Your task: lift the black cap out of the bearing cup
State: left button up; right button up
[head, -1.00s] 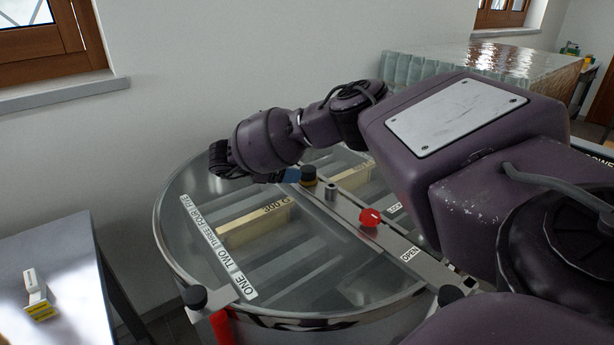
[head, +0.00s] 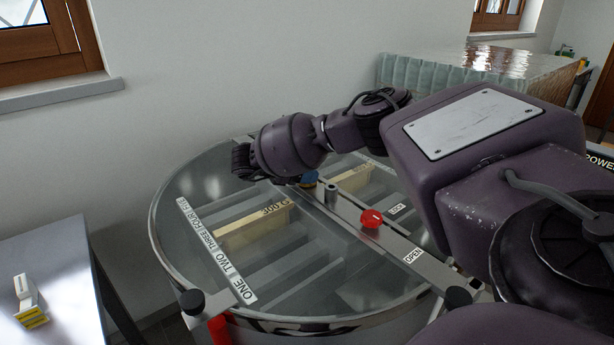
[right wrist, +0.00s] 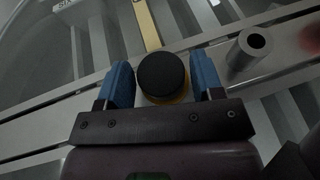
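The black cap (right wrist: 161,73) shows from above in the right wrist view, round and dark, with a yellowish brass ring (right wrist: 180,98) showing below its edge. I cannot tell whether this ring is the bearing cup. My right gripper (right wrist: 162,82) is open, with one blue finger on each side of the cap and a visible gap on both sides. In the head view its blue finger (head: 309,179) covers the place of the cap, which is hidden there. My left gripper is not in view.
A metal crossbar (head: 345,208) spans the round glass-topped tank (head: 165,245). A grey hollow post (head: 331,194), also in the right wrist view (right wrist: 248,50), and a red knob (head: 371,219) stand on the bar beside the cap. A side table (head: 60,255) is at left.

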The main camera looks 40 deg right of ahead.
jog(key=c, duration=0.6)
